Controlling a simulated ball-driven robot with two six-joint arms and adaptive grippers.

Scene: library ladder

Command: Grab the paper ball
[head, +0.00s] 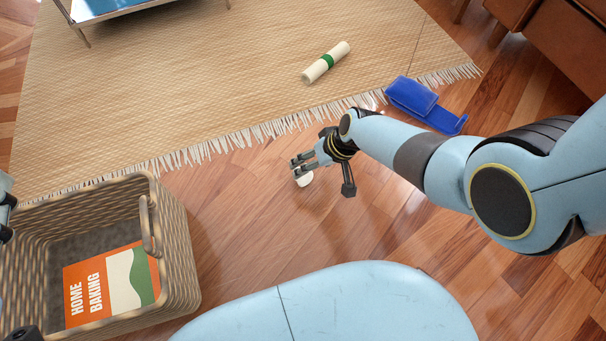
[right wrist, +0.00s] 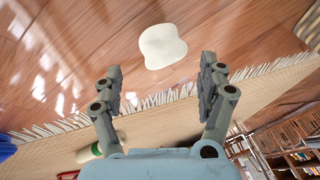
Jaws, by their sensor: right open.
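The paper ball (head: 304,178) is a small white lump on the wooden floor, just off the rug's fringe. My right gripper (head: 296,165) is low over the floor, right at the ball in the head view and partly covering it. In the right wrist view the ball (right wrist: 162,46) shows whole, just beyond the fingertips and between their lines. The right gripper (right wrist: 160,70) is open and empty, its fingers apart on either side. Only dark parts of my left gripper (head: 6,220) show at the left edge, by the basket; its jaws cannot be made out.
A wicker basket (head: 178,250) holding an orange "Home Baking" book (head: 108,285) stands at the lower left. A blue object (head: 425,105) lies right of the gripper. A rolled paper with a green band (head: 326,62) lies on the fringed rug (head: 200,80). Floor around the ball is clear.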

